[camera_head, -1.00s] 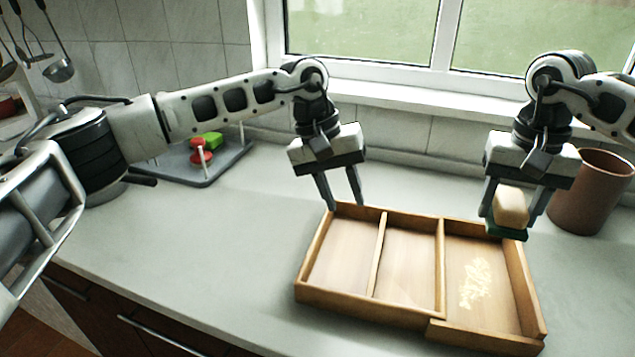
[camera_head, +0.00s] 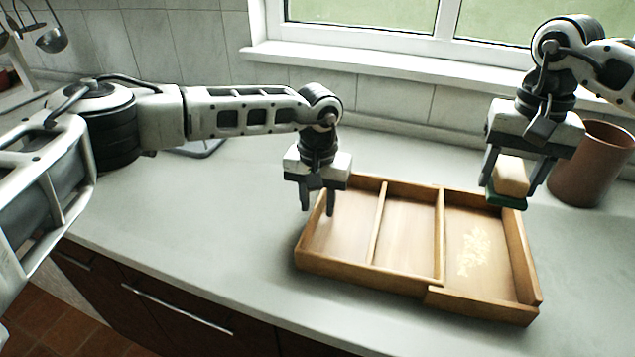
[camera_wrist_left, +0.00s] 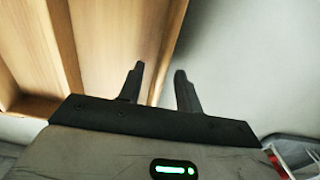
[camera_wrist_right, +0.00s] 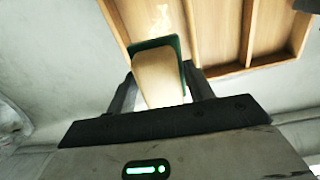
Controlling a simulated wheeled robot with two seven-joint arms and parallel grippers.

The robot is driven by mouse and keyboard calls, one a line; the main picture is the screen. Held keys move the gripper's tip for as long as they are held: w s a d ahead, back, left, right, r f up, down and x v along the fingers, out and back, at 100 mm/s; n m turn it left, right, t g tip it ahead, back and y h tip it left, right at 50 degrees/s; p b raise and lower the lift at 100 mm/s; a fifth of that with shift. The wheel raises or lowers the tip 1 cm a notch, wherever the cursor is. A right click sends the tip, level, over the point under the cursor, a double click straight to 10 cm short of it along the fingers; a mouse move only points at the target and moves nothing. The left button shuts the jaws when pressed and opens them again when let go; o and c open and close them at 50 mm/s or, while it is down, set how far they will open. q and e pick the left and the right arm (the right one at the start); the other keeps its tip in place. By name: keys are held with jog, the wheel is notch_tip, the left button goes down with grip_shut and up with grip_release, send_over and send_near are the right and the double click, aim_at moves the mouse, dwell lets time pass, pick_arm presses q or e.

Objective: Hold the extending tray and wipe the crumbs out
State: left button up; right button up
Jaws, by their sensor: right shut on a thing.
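The wooden extending tray (camera_head: 362,273) lies on the counter with three compartments. Pale crumbs (camera_head: 474,250) lie in its right compartment. My left gripper (camera_head: 317,212) is open at the tray's left wall; in the left wrist view its two fingers (camera_wrist_left: 158,82) are apart with the wall's edge near them. I cannot tell whether they touch the wall. My right gripper (camera_head: 514,200) is shut on a beige sponge (camera_head: 511,177) with a green pad, above the back of the right compartment. The sponge also shows in the right wrist view (camera_wrist_right: 158,78).
A brown cup-like container (camera_head: 597,165) stands right of my right gripper. A window sill (camera_head: 380,83) and tiled wall run along the back. The counter left of the tray (camera_head: 200,210) is clear. A grey rack (camera_head: 205,148) is mostly behind my left arm.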

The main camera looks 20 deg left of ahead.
pick_arm(q)
jog(key=shift+f, duration=0.45)
grip_shut()
dwell(1.2)
